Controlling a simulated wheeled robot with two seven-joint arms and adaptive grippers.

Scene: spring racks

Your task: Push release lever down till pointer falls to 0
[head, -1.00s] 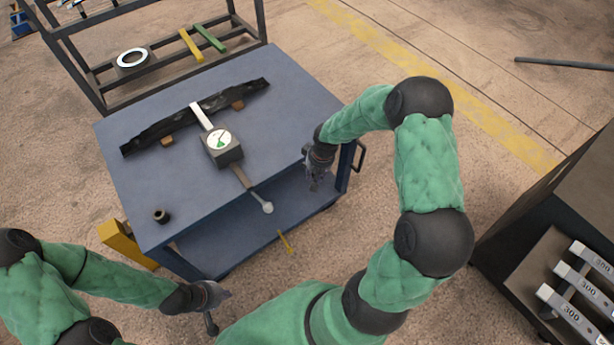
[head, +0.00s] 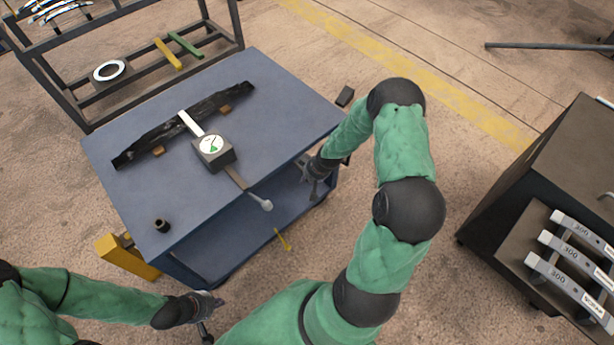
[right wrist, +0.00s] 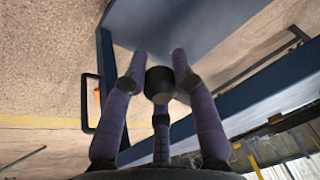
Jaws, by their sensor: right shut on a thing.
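The gauge box (head: 213,150) with a round white dial stands on the blue cart top (head: 250,125); its pointer is too small to read. A lever bar runs from it past the cart's front edge to a pale ball end (head: 266,205). My right gripper (head: 312,189) is at the cart's right front side, to the right of the pale ball and apart from it in the head view. In the right wrist view its fingers close around a dark round knob (right wrist: 160,84); I cannot tell what it belongs to. My left gripper (head: 207,318) is low at the front; its fingers are unclear.
A black wrapped bar (head: 185,125) lies on wooden blocks behind the gauge. A small dark cylinder (head: 162,226) stands near the left front edge. A cart handle (right wrist: 90,103) is beside my right gripper. A dark cabinet (head: 530,165) with bars marked 300 stands right.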

